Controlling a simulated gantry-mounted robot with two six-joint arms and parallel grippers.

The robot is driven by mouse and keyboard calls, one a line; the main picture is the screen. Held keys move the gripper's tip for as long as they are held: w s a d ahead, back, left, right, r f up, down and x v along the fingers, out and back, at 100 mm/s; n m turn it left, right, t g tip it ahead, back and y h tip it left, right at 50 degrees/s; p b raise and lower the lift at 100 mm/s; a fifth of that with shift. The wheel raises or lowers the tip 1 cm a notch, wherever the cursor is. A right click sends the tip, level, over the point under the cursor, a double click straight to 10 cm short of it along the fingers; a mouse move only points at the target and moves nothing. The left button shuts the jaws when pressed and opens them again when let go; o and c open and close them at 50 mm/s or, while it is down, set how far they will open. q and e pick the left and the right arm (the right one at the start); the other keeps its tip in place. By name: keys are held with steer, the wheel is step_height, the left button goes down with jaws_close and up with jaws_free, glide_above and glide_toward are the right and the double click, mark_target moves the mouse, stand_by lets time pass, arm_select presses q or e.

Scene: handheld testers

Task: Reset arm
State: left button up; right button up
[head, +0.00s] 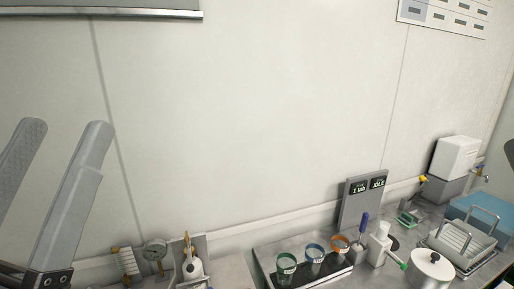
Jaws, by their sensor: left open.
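My left gripper (66,127) is at the left edge of the head view, its two grey fingers pointing up in front of the bare wall. The fingers are spread apart with nothing between them. Only its fingers and a dark piece at their base show; the rest of the arm is out of the picture.
The bench (235,272) runs along the bottom. The wall area is clear.

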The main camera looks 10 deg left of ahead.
step_height(320, 180, up, 38)
steer(key=p, duration=3.4)
steer(key=shift+f, duration=0.2)
steer(key=shift+s, duration=0.1)
